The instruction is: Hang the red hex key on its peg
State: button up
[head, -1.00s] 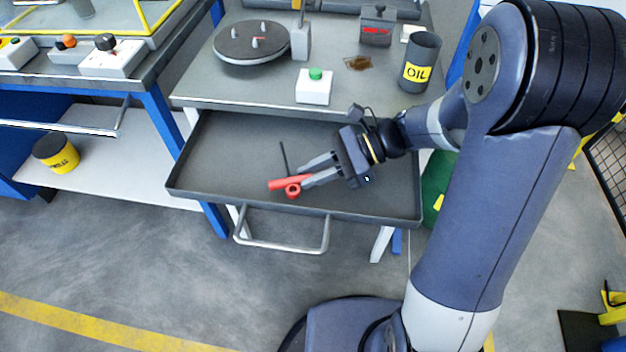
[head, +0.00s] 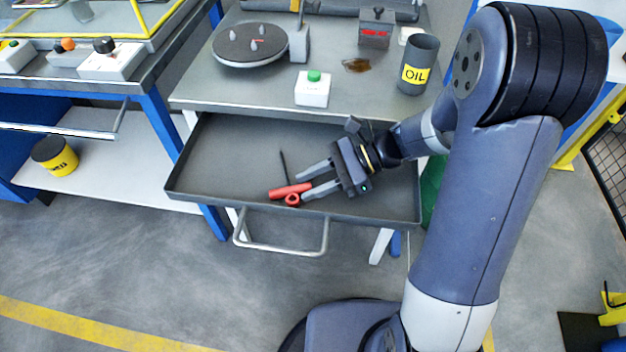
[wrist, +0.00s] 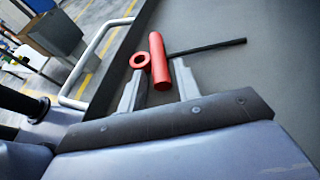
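The red hex key (head: 290,190) has a red handle, a thin dark shaft and a red ring (head: 292,199) beside the handle. It appears to lie in the open drawer, near its front edge. In the wrist view, the hex key (wrist: 157,62) has its handle between my spread fingertips, with the ring by the left finger and the shaft pointing right. My gripper (head: 300,188) is open, low over the drawer, its fingertips at the handle's right end. I cannot tell whether a finger touches it. I cannot identify the key's peg.
The drawer (head: 240,145) has a raised rim and is otherwise bare. On the tabletop above are a round turntable (head: 232,52) with small cones, a green-button box (head: 313,95), an oil can (head: 418,55) and a brown stain (head: 356,65). A blue-legged bench stands left.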

jog(key=shift+o, duration=0.7)
jog(key=shift+b, duration=0.3)
jog(key=p+v, duration=0.1)
jog(key=v, duration=0.6)
jog(key=shift+d+r, duration=0.25)
jog(key=b+x, duration=0.1)
jog(key=x, duration=0.6)
jog(key=shift+f, duration=0.2)
jog(key=shift+a, duration=0.35)
jog(key=shift+d+p, duration=0.1)
jog(key=shift+p, duration=0.2)
